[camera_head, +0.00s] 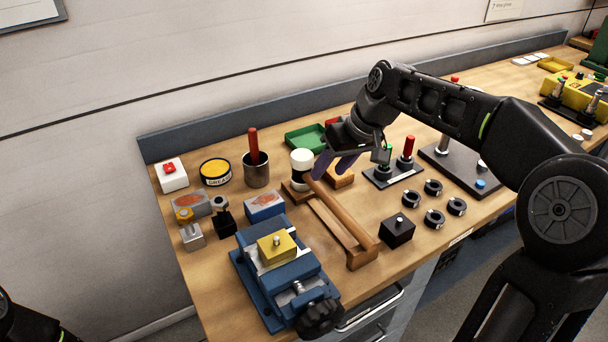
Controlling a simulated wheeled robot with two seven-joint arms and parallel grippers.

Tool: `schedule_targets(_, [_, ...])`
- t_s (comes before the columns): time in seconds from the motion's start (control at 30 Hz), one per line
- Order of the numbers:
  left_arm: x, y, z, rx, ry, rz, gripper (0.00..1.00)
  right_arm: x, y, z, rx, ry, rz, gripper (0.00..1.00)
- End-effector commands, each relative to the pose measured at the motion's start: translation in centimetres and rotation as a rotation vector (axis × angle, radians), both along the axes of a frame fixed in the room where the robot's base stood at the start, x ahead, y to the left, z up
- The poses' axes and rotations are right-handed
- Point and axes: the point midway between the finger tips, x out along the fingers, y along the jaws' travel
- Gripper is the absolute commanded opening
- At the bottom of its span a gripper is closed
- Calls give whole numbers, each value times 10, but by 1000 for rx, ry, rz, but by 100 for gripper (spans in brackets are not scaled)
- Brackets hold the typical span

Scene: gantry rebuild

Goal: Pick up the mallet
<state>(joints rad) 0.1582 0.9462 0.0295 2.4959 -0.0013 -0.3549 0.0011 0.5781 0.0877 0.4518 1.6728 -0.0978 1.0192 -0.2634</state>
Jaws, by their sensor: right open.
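The mallet (342,208) lies on a wooden cradle (362,257) near the middle of the bench. Its white and black head (302,163) is at the far left end, and its wooden handle runs toward the front right. My right gripper (334,167) is open, with its purplish fingers pointing down by the head end of the handle. It hides part of what lies behind it. I cannot tell whether the fingers touch the handle. My left gripper is out of view; only a dark part of mine shows at the lower left edge.
A blue vise (255,285) with a yellow block stands in front left of the cradle. A metal cup (256,173) with a red handle stands behind left. A black block (397,231) and several black rings (434,219) lie right. A green tray (303,138) is behind.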

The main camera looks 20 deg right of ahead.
Motion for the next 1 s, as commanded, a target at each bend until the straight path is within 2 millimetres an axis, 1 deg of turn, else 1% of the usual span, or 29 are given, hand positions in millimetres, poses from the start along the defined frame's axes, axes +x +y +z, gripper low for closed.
schedule_targets(0.07, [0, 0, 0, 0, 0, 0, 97, 1, 1, -2, 1, 1, 1, 48])
schedule_targets(0.3, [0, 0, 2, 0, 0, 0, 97, 8, 6, -22, 1, 2, 1, 48])
schedule_targets(0.67, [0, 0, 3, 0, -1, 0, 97, 9, 7, -26, 1, 1, 1, 48])
schedule_targets(0.77, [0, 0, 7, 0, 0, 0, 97, 11, 10, -35, 2, 3, 0, 48])
schedule_targets(0.9, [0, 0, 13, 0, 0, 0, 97, 16, 17, -54, 3, 4, 2, 48])
schedule_targets(1.0, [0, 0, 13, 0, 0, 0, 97, 21, 20, -66, 2, 2, 0, 48])
